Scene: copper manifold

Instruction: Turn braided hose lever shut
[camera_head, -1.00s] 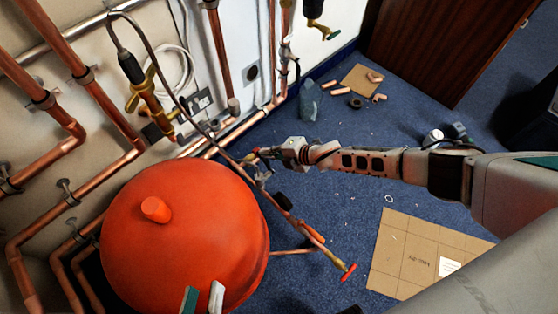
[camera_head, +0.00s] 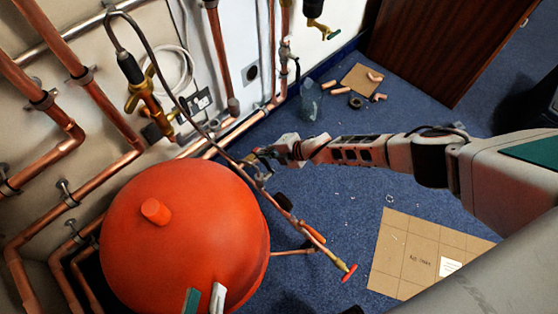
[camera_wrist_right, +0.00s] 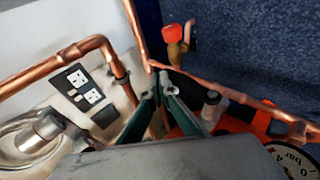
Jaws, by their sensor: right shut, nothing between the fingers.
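A red-topped valve (camera_wrist_right: 173,38) stands beyond the fingertips. My left gripper (camera_head: 204,299) shows only two spaced fingertips in front of the vessel.
Copper pipes (camera_head: 110,105) line the left wall, and sockets (camera_head: 200,101) sit low on it. A red-handled tap (camera_head: 349,272) ends the lower pipe. A pressure gauge (camera_wrist_right: 293,160) shows in the wrist view. A cardboard sheet (camera_head: 400,265) lies on the open blue floor.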

